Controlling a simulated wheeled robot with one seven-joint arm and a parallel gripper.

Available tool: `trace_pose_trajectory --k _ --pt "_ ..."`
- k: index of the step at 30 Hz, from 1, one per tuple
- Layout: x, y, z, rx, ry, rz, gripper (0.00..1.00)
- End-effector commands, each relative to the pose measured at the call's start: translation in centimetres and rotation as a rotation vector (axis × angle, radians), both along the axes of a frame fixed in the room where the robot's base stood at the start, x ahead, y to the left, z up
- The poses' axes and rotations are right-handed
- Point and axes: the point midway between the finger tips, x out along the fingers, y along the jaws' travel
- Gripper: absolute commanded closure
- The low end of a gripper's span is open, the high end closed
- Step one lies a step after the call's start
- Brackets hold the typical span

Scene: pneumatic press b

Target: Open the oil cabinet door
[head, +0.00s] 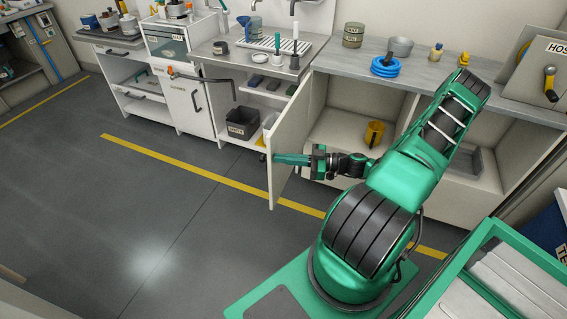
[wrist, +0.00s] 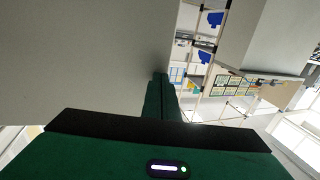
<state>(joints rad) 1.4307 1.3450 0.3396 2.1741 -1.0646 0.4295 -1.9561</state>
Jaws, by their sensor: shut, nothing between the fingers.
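The cabinet door (head: 284,182) is a pale panel standing swung out from the bench front, leaving the compartment (head: 335,120) to its right open. I cannot read a label on it. My gripper (head: 276,160) is shut and empty, lying across the door's inner face with its fingertips near the free edge. In the wrist view a grey panel, seemingly the door (wrist: 90,60), fills the left side, and the shut green fingers (wrist: 160,95) lie along its edge. I cannot tell whether they touch it.
A yellow mug (head: 374,133) stands inside the open compartment. A dark bin (head: 242,123) sits under the bench left of the door. A blue coil (head: 386,67) and pots are on the worktop (head: 345,62). The floor (head: 150,210) to the left is clear.

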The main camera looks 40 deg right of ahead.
Motion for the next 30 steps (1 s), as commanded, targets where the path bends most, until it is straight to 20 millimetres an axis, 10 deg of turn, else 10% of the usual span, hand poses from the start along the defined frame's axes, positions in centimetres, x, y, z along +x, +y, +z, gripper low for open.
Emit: trace_pose_trajectory --k 19,30 --pt "-0.3 -0.7 -0.1 -0.001 0.002 -0.011 1.0" --pt "-5.5 -3.9 -0.1 0.0 0.003 -0.004 1.0"
